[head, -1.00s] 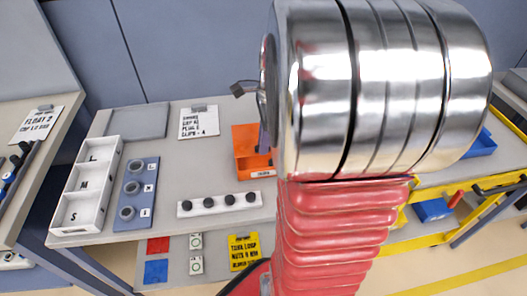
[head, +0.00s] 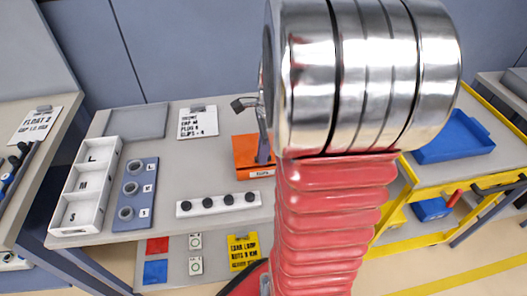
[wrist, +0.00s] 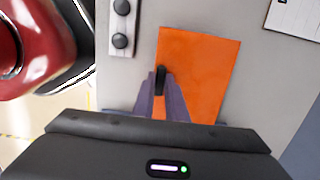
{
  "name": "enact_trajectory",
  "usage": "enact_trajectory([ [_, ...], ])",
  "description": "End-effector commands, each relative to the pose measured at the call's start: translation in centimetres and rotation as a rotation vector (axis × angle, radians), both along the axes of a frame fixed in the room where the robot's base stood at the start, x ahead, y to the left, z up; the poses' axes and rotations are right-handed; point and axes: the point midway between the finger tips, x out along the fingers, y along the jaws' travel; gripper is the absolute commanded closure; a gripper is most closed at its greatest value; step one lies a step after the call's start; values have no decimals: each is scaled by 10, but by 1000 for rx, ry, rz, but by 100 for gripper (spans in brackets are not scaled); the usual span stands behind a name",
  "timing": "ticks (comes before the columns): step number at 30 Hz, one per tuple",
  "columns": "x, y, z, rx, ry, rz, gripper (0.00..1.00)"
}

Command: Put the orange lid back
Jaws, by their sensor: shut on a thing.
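The orange lid (wrist: 205,70) shows as a flat orange panel in the wrist view, with a black handle (wrist: 160,78) on it. My gripper (wrist: 161,90) has its purple fingers shut on this handle. In the head view my gripper (head: 263,157) is over the orange box (head: 258,174), which has a white label on its front. The orange lid (head: 243,150) appears over the top of the box. I cannot tell whether it is fully seated. My arm hides the box's right side.
A white strip with several black knobs (head: 218,204) lies just in front of the box. A white tray marked L, M, S (head: 86,190) and a blue ring board (head: 135,193) stand at left. A paper card (head: 198,121) lies behind. A blue tray (head: 455,140) is on the yellow cart at right.

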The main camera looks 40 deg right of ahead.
Motion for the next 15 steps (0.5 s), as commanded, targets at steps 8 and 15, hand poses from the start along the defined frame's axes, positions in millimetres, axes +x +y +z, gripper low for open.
enact_trajectory([
  [8, 0, 0, -5, 0, 0, 1, 100],
  [15, 0, 0, -10, 0, 0, 1, 100],
])
